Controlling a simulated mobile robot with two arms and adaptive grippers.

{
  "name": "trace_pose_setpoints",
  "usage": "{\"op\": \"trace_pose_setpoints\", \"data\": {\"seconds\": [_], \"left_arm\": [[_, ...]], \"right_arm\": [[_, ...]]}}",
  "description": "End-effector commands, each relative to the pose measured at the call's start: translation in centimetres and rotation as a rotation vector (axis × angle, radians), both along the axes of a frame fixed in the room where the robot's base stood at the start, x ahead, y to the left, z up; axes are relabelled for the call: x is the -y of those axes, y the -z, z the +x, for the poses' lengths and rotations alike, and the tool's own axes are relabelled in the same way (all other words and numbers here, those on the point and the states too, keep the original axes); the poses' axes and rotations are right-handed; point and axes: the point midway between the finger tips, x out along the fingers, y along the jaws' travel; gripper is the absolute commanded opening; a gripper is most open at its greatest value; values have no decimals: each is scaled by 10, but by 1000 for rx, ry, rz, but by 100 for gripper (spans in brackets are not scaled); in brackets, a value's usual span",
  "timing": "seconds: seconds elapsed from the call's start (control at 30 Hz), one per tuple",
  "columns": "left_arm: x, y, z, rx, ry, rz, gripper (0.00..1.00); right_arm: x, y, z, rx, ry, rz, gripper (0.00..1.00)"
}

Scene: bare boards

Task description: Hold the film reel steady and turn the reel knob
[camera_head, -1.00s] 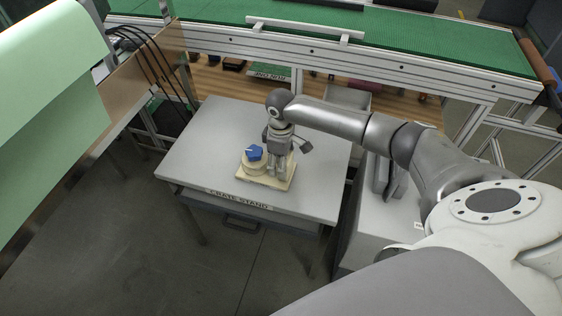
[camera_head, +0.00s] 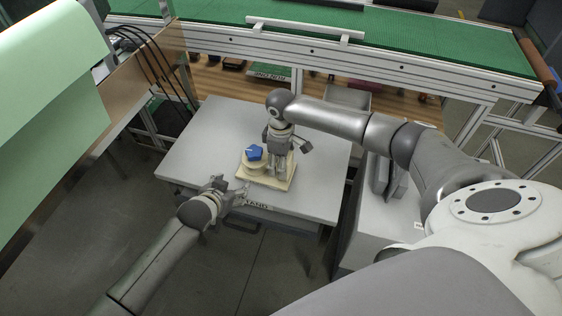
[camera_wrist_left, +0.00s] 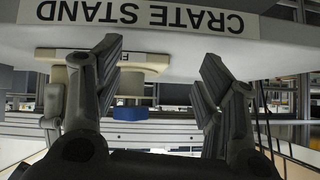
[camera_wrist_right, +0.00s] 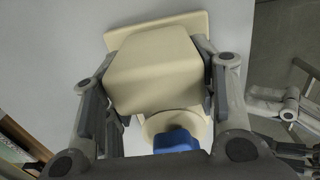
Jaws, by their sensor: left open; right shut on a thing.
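The film reel is a cream body on a flat cream base (camera_head: 272,182), on the grey stand's top. Its blue knob (camera_head: 254,152) sits on a round cream part at the left of the base. In the right wrist view the cream block (camera_wrist_right: 155,70) is between the fingers of my right gripper (camera_wrist_right: 158,90), which is shut on it from above; the blue knob (camera_wrist_right: 177,139) is beside it. My left gripper (camera_head: 232,190) is open and empty at the stand's front edge, left of and nearer than the base. In the left wrist view the knob (camera_wrist_left: 130,113) shows between its fingers, farther off.
The grey stand (camera_head: 205,140) has a label reading CRATE STAND (camera_wrist_left: 140,14) on its front edge. Its left top is clear. A green conveyor (camera_head: 400,45) runs behind, with cables (camera_head: 150,60) at the left. A grey cabinet (camera_head: 375,225) stands at the right.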

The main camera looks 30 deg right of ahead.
Motion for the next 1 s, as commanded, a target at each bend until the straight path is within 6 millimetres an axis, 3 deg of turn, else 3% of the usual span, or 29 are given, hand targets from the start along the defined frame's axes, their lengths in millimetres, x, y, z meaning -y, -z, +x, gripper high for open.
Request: {"op": "trace_pose_setpoints", "data": {"seconds": [0.03,0.13,0.37,0.53,1.0], "left_arm": [[16,-20,5,-7,-3,-15,64],[38,-48,10,-43,-19,-38,64],[65,-83,12,-95,-43,-62,64],[71,-82,15,-103,-46,-63,64],[95,-55,36,-103,-46,-65,64]], "right_arm": [[0,0,0,1,0,1,24],[0,0,0,1,0,0,24],[0,0,0,1,0,0,24],[0,0,0,1,0,1,24],[0,0,0,0,0,0,24]]}}
